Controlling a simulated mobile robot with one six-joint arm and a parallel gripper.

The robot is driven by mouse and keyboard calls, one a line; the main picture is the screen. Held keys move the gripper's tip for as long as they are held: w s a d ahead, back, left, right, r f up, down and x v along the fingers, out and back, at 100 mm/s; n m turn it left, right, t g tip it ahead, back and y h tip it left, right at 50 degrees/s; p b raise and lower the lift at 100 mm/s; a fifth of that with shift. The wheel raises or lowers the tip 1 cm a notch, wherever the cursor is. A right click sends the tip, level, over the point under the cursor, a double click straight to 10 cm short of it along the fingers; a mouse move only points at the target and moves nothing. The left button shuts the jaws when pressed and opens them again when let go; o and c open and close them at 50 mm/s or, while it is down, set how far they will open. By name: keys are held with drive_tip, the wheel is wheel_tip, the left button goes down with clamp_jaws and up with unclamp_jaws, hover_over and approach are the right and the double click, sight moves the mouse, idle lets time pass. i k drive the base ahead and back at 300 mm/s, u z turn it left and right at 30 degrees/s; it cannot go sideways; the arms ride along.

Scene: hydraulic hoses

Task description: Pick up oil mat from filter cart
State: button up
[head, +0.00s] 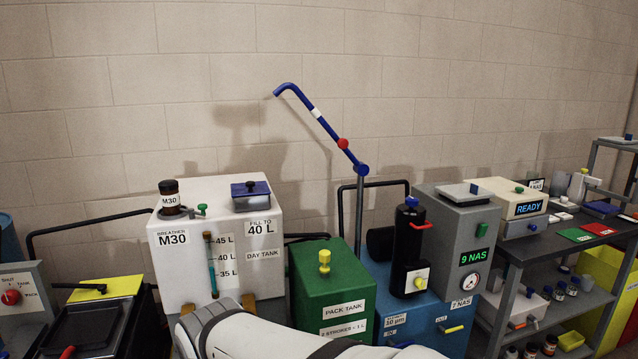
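A blue cart-like unit (424,318) with a "10 µm" label stands right of centre, with a black cylinder (406,249) on it; it looks like the filter cart. A grey box (476,230) with a green "9 NAS" display and a gauge stands at its right. A flat pale grey piece (462,194) lies on top of that box; I cannot tell if it is the oil mat. No other clear mat shows on the cart. My white arm link crosses the bottom centre and hides the cart's lower front. My gripper is not in view.
A white day tank (218,290) and a green pack tank (332,290) stand left of the cart. A blue pipe (318,115) rises above them. A dark bench (585,240) with instruments is at right. A black bin with a yellow top (108,286) is at left.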

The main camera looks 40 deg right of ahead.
sight(460, 193)
drive_tip(key=z, duration=2.5)
drive_tip(key=i, duration=1.6)
drive_tip(key=z, duration=0.6)
